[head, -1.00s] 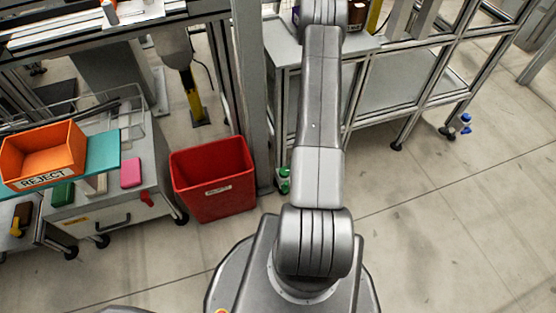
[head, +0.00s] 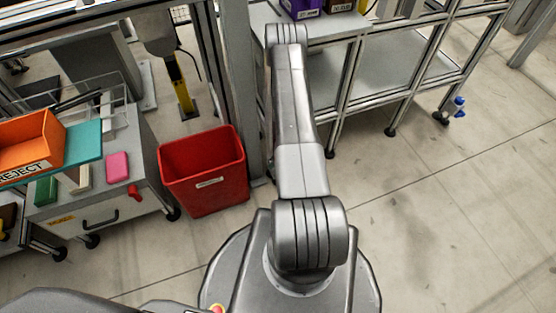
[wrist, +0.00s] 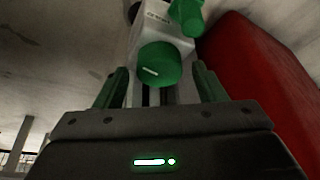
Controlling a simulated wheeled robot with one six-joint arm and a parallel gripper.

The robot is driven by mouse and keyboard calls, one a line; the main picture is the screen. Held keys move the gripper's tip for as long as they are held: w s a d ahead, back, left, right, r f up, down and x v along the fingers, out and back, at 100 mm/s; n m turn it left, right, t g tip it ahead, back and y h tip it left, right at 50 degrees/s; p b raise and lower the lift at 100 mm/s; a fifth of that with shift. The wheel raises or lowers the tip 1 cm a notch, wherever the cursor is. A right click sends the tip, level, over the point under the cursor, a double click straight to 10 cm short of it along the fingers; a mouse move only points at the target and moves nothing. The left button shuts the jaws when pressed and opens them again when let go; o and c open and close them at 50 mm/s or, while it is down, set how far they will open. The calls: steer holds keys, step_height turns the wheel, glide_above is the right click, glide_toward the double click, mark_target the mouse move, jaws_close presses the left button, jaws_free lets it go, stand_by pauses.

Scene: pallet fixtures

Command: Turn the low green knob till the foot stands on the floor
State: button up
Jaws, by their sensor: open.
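In the wrist view a round green knob (wrist: 159,65) with a white mark on its face is on a pale grey body (wrist: 160,30) with small lettering. A second green part (wrist: 187,14) is above it to the right. My gripper (wrist: 161,76) is open, its two green-faced fingers to the left and right of the knob's lower part. I cannot tell whether either finger touches it. The foot cannot be made out clearly, nor whether it meets the floor. In the head view my arm hides the knob and the gripper.
A red bin (head: 203,172) stands on the floor left of my arm; its red wall (wrist: 250,80) fills the right of the wrist view, close to my gripper. A metal frame bench (head: 390,75) stands beyond. A grey cart (head: 100,207) is at left. Floor at right (head: 450,210) is clear.

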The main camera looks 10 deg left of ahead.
steer(key=shift+c, duration=0.2)
steer(key=c, duration=0.9)
steer(key=shift+c, duration=0.2)
